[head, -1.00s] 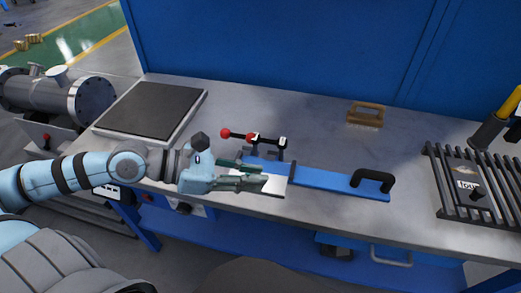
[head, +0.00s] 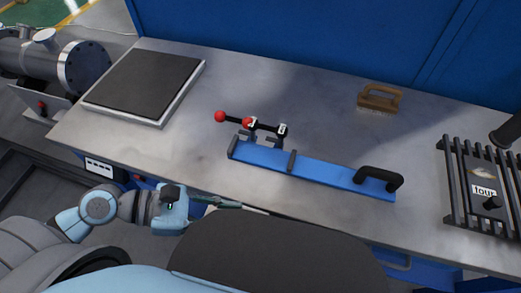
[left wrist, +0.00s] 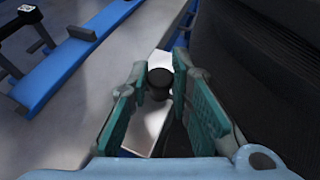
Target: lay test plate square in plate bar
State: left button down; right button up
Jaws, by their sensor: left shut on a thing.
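The test plate, a pale metal plate with a black knob, shows in the left wrist view (left wrist: 146,135) between my left gripper's fingers (left wrist: 160,90). My left gripper is shut on it, seemingly by the knob. In the head view the left gripper (head: 238,205) is in front of the bench's near edge, and the plate is mostly hidden behind a dark part of my body. The blue plate bar (head: 330,176) lies on the bench beyond the gripper, apart from it. It has dark stops at its left part and a black handle at its right end. My right gripper is out of view.
Red-knobbed clamps (head: 263,126) stand behind the bar's left part. A black-topped platform (head: 145,83) is at the left, a wooden brush (head: 380,98) at the back. The bench between is clear.

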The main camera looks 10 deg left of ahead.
pick_arm(q)
jog(key=w, duration=0.9)
jog(key=w+d, duration=0.1)
jog(key=w, duration=0.3)
jog(key=shift+w+b, duration=0.25)
jog(key=shift+b, duration=0.15)
jog(key=shift+w, duration=1.85)
jog(key=shift+w+d+f, duration=0.1)
jog(key=shift+w+f, duration=0.25)
jog(key=shift+f, duration=0.45)
jog(key=shift+s, duration=0.1)
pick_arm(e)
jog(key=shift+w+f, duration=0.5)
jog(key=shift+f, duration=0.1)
pick_arm(q)
jog(key=shift+f, duration=0.1)
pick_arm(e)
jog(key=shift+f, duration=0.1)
pick_arm(q)
jog(key=c, duration=1.5)
grip_release()
jog(key=shift+o, duration=0.2)
